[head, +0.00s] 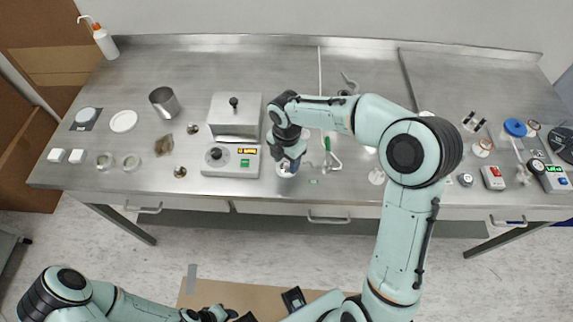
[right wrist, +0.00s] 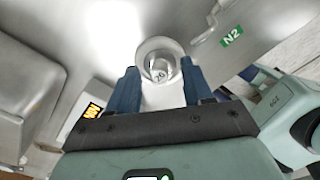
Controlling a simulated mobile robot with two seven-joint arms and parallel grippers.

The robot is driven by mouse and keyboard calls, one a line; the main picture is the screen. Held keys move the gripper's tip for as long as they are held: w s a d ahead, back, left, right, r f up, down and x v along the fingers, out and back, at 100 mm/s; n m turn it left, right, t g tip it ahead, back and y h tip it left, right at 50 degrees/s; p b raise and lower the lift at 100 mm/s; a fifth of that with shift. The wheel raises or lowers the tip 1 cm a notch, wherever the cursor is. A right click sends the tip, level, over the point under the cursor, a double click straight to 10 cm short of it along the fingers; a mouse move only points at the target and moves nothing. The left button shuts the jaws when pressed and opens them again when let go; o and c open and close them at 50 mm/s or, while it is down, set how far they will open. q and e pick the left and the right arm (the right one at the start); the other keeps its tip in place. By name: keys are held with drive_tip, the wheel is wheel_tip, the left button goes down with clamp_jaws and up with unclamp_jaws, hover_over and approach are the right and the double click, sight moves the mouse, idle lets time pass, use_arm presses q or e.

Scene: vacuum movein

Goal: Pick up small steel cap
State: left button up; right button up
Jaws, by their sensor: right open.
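My right gripper (head: 288,166) points down over the bench, just right of the hotplate box. In the right wrist view its two blue fingers (right wrist: 163,84) are apart. Between and just beyond their tips is a round, pale, ring-rimmed piece (right wrist: 160,58) with a part marked "20" inside it; I cannot tell whether this is the small steel cap. Nothing is clearly gripped. Small steel pieces stand left of the hotplate, one higher (head: 193,128) and one lower (head: 180,171). My left arm lies low in the head view, its gripper (head: 214,314) small and dark.
A steel box with a black knob (head: 234,112) stands behind the hotplate box (head: 230,164). A steel beaker (head: 165,102) and white dishes (head: 123,121) are at left. Small devices (head: 494,178) crowd the right end.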

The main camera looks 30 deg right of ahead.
clamp_jaws()
